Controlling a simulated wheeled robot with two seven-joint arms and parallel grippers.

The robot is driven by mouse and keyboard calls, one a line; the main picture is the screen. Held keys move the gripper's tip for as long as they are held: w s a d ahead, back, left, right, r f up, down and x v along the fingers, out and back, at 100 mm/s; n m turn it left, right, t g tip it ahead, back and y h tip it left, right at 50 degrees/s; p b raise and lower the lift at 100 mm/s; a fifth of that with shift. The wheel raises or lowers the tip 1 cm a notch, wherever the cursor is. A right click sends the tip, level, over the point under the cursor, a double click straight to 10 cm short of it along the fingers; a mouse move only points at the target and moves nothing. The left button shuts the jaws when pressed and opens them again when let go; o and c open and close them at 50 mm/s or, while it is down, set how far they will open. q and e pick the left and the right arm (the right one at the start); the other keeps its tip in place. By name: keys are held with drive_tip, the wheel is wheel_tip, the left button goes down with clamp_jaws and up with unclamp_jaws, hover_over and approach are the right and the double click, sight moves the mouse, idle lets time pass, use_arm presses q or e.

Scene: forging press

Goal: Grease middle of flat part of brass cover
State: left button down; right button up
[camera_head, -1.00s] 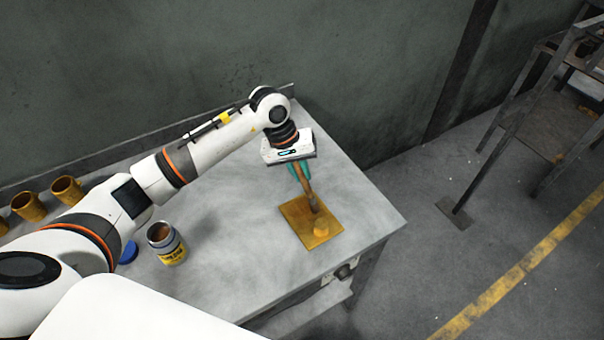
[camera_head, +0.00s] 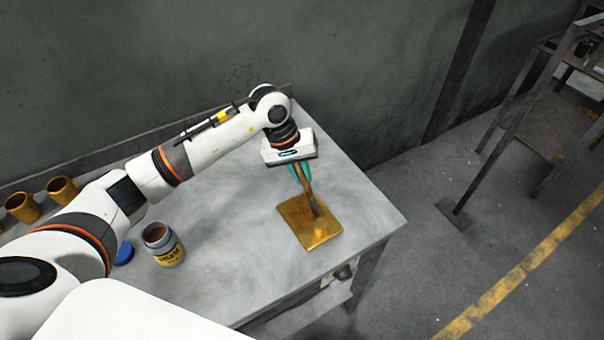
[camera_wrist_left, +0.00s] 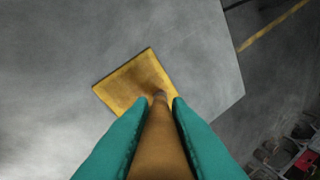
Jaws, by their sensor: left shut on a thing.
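The brass cover (camera_head: 296,219) lies on the grey table near its right front corner, a flat yellow square plate. A paler spot (camera_head: 320,233) shows near its front edge; I cannot tell its shape. My left gripper (camera_head: 301,172), with teal fingers, is shut on a brush with a brown wooden handle (camera_head: 306,185). The brush points down, its tip at the plate. In the left wrist view the handle (camera_wrist_left: 160,140) hides the bristles and part of the cover (camera_wrist_left: 125,84), which has a darker patch beside the brush. I cannot tell whether the tip touches. My right gripper is out of view.
An open jar (camera_head: 168,255) with brown contents and a yellow label stands on the table. A blue lid (camera_head: 124,253) lies beside it. Brass cups (camera_head: 22,208) stand at the far left. The table (camera_head: 225,215) is clear between jar and cover.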

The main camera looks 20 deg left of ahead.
use_arm(q)
drive_tip(key=shift+r, duration=0.1)
drive_tip(key=shift+r, duration=1.4)
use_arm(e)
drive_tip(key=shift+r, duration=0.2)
